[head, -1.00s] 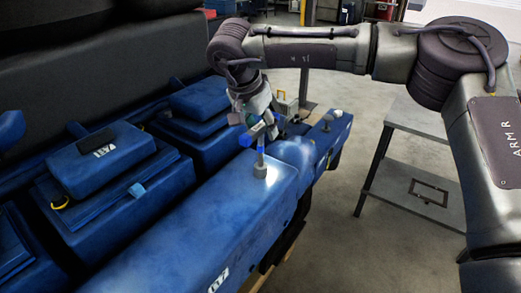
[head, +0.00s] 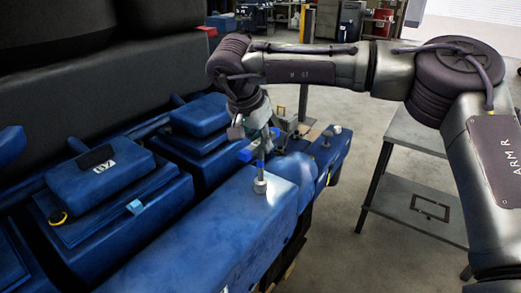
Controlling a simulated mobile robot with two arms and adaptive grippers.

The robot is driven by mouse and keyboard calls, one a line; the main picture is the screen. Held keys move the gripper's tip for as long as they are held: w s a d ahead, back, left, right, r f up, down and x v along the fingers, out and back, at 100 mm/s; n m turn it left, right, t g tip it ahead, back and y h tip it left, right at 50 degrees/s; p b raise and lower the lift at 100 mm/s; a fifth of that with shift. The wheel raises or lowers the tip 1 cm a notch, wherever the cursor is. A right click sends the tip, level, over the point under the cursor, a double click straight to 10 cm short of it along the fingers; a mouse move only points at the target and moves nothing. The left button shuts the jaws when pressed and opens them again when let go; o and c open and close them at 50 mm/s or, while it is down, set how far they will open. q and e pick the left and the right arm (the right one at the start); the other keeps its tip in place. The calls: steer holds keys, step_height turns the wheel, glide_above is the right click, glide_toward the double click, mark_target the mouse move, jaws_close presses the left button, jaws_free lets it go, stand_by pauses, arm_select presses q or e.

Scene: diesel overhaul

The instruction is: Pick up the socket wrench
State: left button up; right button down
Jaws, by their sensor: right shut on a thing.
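The socket wrench (head: 260,172) stands about upright on the blue engine top, its grey shaft ending in a round grey foot. My right gripper (head: 263,143) comes down from above and is shut on its upper part. A blue piece (head: 247,153) shows beside the fingers; I cannot tell if it belongs to the wrench. The fingers are small and partly hidden by the wrist, so the exact hold is unclear. My left gripper is out of view.
The blue engine (head: 180,240) fills the left and middle, with raised blue covers (head: 100,172). A grey bolt-like fitting (head: 337,130) stands further back. A grey two-level stand (head: 415,210) is at the right. The floor between is clear.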

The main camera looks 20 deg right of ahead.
steer(key=shift+r, duration=0.4)
step_height(320, 180, up, 3)
steer(key=shift+f+b, duration=0.15)
steer(key=shift+b, duration=0.85)
steer(key=s+d+r+b, duration=0.3)
steer(key=d+r, duration=0.4)
steer(key=d, duration=0.3)
steer(key=shift+s+d+b, duration=0.35)
steer(key=shift+s+d, duration=0.05)
steer(key=shift+s, duration=0.35)
steer(key=shift+r, duration=0.1)
steer(key=c, duration=1.6)
jaws_free()
jaws_close()
